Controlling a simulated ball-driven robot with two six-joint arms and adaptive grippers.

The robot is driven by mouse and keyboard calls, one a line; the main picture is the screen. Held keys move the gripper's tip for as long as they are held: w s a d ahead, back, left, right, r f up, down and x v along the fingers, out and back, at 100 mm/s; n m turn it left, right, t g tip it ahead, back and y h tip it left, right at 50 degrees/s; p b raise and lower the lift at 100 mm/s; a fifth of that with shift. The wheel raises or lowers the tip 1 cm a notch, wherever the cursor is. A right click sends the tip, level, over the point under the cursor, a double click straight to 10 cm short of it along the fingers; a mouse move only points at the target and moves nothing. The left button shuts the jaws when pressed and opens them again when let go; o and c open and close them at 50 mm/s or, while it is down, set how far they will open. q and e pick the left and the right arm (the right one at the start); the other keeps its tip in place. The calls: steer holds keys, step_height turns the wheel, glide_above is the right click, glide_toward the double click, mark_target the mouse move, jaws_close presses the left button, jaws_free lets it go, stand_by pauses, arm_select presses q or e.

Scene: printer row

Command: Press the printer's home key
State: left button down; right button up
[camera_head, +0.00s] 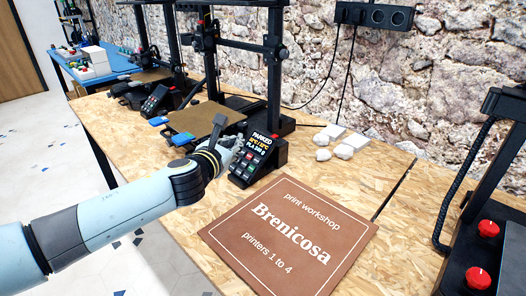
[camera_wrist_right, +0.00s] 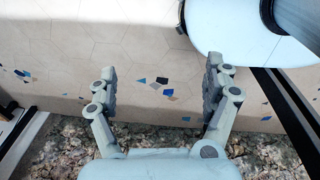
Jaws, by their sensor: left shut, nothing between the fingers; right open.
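The printer (camera_head: 275,75) with a dark frame stands on the wooden workbench, its brown bed (camera_head: 195,120) to the left of the upright. Its black control panel (camera_head: 264,158) faces me, with a lit screen reading "PARKED" and small coloured keys (camera_head: 245,166) below it. I cannot read which key is home. My left gripper (camera_head: 236,143) is shut and empty, with its tip close to the panel's left edge. I cannot tell whether it touches the panel. My right gripper (camera_wrist_right: 162,72) is open and empty above the tiled floor.
A brown sign (camera_head: 290,232) reading "Brenicosa" lies on the bench in front of the panel. Another printer (camera_head: 158,98) stands behind at left. A machine with red knobs (camera_head: 488,229) is at the right.

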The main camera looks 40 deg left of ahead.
mark_target(257, 161)
arm_select(q)
steer(key=shift+m, duration=0.7)
steer(key=w+f+b, duration=0.5)
steer(key=b, duration=0.1)
steer(key=shift+w+f, duration=0.1)
steer(key=shift+f, duration=0.1)
steer(key=shift+w+d+f+b, duration=0.1)
steer(key=shift+w+f+b, duration=0.5)
steer(key=shift+w+f, duration=0.1)
arm_select(e)
step_height(257, 161, down, 7)
steer(key=s, duration=0.1)
steer(key=shift+f, duration=0.2)
steer(key=shift+s+d, duration=0.1)
steer(key=shift+d, duration=0.25)
arm_select(q)
steer(key=shift+w+f, duration=0.1)
arm_select(e)
steer(key=shift+a, duration=0.25)
arm_select(q)
steer(key=shift+w+f, duration=0.15)
steer(key=shift+f, duration=0.05)
arm_select(e)
steer(key=shift+f, duration=0.15)
